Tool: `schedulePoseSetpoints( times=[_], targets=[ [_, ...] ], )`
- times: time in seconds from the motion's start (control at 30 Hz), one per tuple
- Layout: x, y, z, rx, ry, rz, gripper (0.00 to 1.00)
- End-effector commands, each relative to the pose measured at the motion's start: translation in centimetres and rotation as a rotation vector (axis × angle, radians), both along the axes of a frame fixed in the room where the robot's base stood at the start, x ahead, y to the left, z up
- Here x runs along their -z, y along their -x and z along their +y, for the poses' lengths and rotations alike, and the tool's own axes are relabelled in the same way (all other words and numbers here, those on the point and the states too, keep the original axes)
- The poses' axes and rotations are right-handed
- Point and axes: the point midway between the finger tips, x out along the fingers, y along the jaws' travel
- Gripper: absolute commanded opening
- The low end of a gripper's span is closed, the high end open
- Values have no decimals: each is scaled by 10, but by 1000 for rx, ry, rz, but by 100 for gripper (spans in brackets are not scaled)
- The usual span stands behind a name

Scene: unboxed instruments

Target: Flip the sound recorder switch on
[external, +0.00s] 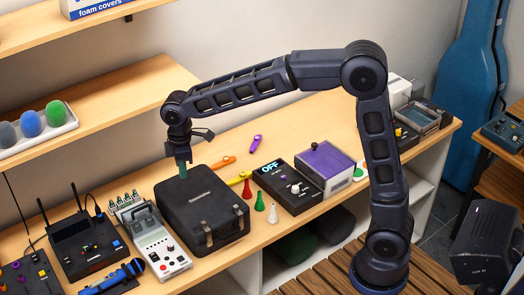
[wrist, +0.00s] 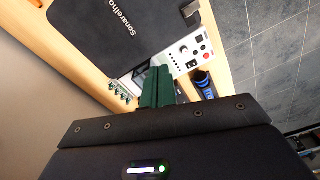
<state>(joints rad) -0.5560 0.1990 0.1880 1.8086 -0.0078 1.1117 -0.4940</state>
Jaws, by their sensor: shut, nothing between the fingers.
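A black box (external: 288,188) on the bench shows "OFF" in blue letters and has a pale knob or switch on its top; I cannot tell for sure whether it is the sound recorder. My gripper (external: 183,172) has green fingers and is shut and empty. It points down over the back left part of a dark case (external: 203,205), left of the black box. In the wrist view the shut fingers (wrist: 157,88) lie in front of a light grey device with knobs (wrist: 188,52), beside the dark case (wrist: 100,25). The "OFF" box is not in the wrist view.
A purple-topped box (external: 325,163) stands right of the "OFF" box. Red, green and white cone-like pieces (external: 259,202) stand in front of it. The light grey device (external: 160,245), a blue microphone (external: 115,275) and a black receiver with antennas (external: 85,245) are at left. A shelf (external: 110,100) overhangs behind.

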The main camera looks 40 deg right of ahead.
Motion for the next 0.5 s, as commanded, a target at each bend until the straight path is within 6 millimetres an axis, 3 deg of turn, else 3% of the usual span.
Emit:
schedulePoseSetpoints(
  times=[0.1,0.3,0.5],
  targets=[
    [22,2,47,-96,7,33,0],
    [57,13,115,-239,16,81,0],
    [78,23,152,-319,18,107,0]
  ],
)
